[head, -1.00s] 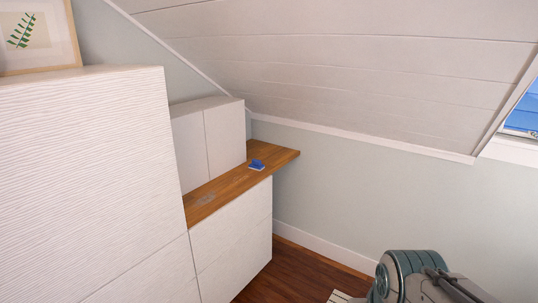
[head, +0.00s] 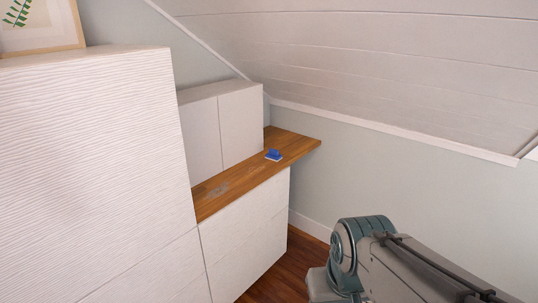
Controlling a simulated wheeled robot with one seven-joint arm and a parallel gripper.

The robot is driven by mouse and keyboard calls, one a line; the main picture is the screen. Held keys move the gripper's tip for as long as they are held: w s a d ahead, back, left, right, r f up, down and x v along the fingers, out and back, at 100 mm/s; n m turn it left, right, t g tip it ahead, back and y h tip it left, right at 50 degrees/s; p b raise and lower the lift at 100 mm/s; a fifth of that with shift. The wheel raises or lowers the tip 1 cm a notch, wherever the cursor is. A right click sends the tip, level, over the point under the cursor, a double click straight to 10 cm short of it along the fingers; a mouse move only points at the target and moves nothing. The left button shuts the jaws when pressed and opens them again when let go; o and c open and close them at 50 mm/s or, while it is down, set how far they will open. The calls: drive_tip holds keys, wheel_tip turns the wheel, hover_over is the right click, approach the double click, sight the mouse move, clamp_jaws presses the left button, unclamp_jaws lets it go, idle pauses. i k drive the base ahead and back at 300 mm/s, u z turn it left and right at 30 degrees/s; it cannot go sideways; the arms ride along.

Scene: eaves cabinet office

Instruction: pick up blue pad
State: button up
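The blue pad (head: 273,154) is a small blue thing with a pale lower edge. It lies on the wooden counter (head: 240,181), toward the far end, near the front edge. My arm shows at the lower right, well apart from the pad. My gripper is not in view.
A tall white textured cabinet (head: 90,150) fills the left, with a framed leaf picture (head: 42,38) on top. A white cupboard (head: 222,128) stands at the back of the counter. A sloped white ceiling (head: 390,70) hangs low over the right. A faint greyish flat item (head: 217,189) lies on the near counter.

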sight(273, 154)
drive_tip(key=z, duration=0.25)
drive_tip(key=i, duration=2.5)
drive_tip(key=u, duration=0.55)
